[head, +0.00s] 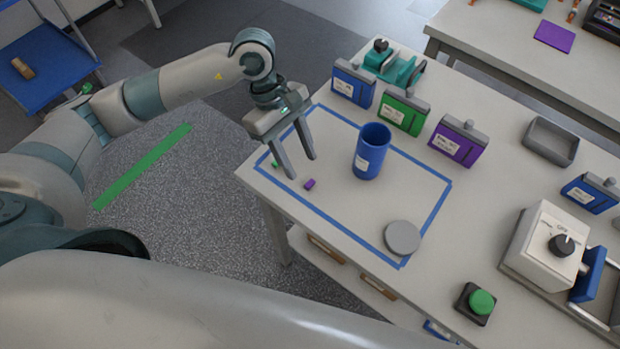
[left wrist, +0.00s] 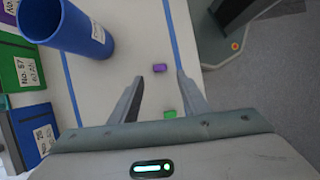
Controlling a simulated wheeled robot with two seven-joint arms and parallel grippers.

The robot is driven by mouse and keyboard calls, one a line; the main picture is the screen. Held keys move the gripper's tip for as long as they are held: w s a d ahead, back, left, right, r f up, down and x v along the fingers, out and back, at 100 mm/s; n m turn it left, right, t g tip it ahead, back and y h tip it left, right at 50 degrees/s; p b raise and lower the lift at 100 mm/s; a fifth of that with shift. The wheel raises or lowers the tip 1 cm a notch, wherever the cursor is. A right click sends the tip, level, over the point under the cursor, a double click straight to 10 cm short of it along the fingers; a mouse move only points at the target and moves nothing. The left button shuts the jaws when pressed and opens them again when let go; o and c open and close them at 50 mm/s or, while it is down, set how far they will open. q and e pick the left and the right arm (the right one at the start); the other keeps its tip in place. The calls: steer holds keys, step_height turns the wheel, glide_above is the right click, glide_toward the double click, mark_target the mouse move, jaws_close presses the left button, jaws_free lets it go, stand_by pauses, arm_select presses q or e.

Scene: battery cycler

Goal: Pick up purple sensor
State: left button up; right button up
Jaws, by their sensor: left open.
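The purple sensor (head: 309,184) is a small purple block lying on the white table inside the blue tape outline. It also shows in the left wrist view (left wrist: 159,68), ahead of the fingertips and between their lines. My left gripper (head: 302,168) is open and empty, pointing down above the table close to the purple sensor. A small green block (head: 275,164) lies near the table's left edge, and in the left wrist view (left wrist: 170,114) it shows between the fingers, nearer the palm. My right gripper is not in view.
A blue cup (head: 371,152) stands upright right of the purple sensor, with a grey round lid (head: 402,238) in front. Blue (head: 353,84), green (head: 404,111) and purple (head: 458,141) labelled modules stand behind. A white device with a knob (head: 545,245) and a green button (head: 481,302) are at right.

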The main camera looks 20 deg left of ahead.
mark_target(310, 183)
arm_select(q)
steer(key=shift+f, duration=0.2)
steer(key=shift+s+d+f+p, duration=0.25)
steer(key=shift+d+f+p, duration=0.25)
steer(key=shift+p, duration=0.35)
steer(key=p+x, duration=0.1)
steer(key=x, duration=0.1)
steer(key=shift+s+d+f+p, duration=0.1)
steer(key=shift+d+f+p, duration=0.05)
steer(key=shift+f+p, duration=0.25)
steer(key=shift+d+f, duration=0.15)
steer(key=shift+f, duration=0.35)
jaws_close()
